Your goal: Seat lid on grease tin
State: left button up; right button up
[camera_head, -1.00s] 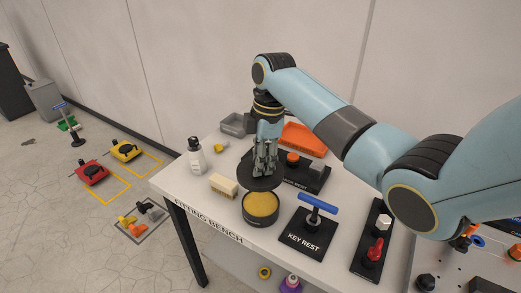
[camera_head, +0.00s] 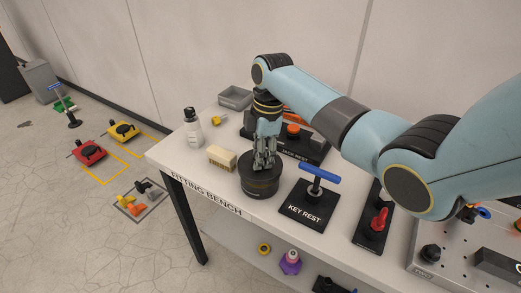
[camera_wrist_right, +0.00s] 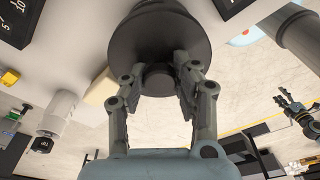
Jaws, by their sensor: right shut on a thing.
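The dark round lid (camera_head: 262,182) is over the grease tin (camera_head: 261,192) at the front of the fitting bench, and the yellow grease is hidden. Lid and tin look lined up, but I cannot tell whether any gap is left between them. My right gripper (camera_head: 264,167) points down and is shut on the lid's knob. In the right wrist view the fingers (camera_wrist_right: 159,80) clasp the knob from both sides, with the dark lid (camera_wrist_right: 160,45) beyond it. My left gripper (camera_wrist_right: 284,102) shows small at the right of that view, its fingers spread and empty.
A wooden brush (camera_head: 222,158) stands just left of the tin, with a white bottle (camera_head: 193,128) farther back. The key rest (camera_head: 309,205) with a blue T-handle key is close on the right. The jack rest (camera_head: 300,147) lies behind. The bench's front edge is near.

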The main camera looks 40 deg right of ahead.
jog(key=shift+f, duration=0.4)
jog(key=shift+f+b, duration=0.5)
jog(key=shift+f, duration=0.25)
dwell(0.6)
jog(key=o, duration=1.1)
jog(key=shift+r, duration=0.2)
jog(key=r, duration=0.3)
jog(key=d+r, duration=0.1)
jog(key=r, duration=0.7)
jog(key=shift+s+d+r, duration=0.15)
jog(key=shift+d+r, duration=0.05)
jog(key=shift+r, duration=0.05)
